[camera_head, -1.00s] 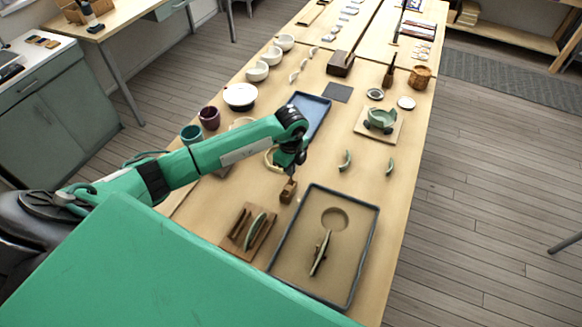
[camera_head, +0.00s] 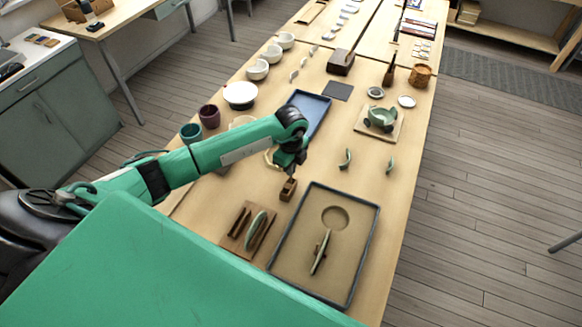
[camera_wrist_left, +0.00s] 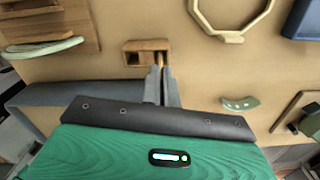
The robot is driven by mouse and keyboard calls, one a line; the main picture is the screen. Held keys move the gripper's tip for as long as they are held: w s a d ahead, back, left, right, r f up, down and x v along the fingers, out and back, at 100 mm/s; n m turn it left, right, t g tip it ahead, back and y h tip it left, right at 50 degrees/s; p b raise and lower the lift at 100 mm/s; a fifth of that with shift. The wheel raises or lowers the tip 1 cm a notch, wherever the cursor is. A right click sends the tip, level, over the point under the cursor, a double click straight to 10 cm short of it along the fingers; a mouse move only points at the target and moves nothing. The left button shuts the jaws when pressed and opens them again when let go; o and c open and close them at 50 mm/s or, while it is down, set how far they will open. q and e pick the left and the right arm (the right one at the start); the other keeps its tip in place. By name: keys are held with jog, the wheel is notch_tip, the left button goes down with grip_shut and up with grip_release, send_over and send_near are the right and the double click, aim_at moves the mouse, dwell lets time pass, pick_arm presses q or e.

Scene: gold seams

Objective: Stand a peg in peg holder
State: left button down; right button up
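The peg holder is a small brown wooden block (camera_head: 288,193) on the table, left of the sand tray. It also shows in the left wrist view (camera_wrist_left: 140,46), with a dark opening on its left side. My left gripper (camera_head: 291,174) points down right over the block. In the left wrist view its fingers (camera_wrist_left: 161,72) are close together on a thin light wooden peg (camera_wrist_left: 161,59). The peg's end is at the block's right part; whether it is inside a hole or just above it, I cannot tell. My right gripper is not in view.
A dark-rimmed sand tray (camera_head: 374,237) with a standing shard is to the right. A wooden rack (camera_head: 230,241) holding a green shard is in front. A blue tray (camera_head: 318,109), bowls and cups stand behind. Loose green shards (camera_head: 345,159) lie to the right.

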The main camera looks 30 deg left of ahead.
pick_arm(q)
jog(key=shift+f, duration=0.15)
jog(key=c, duration=1.6)
grip_release()
jog(key=shift+o, duration=0.4)
jog(key=o, duration=0.4)
jog(key=shift+r+p, duration=2.1)
jog(key=shift+r, duration=0.95)
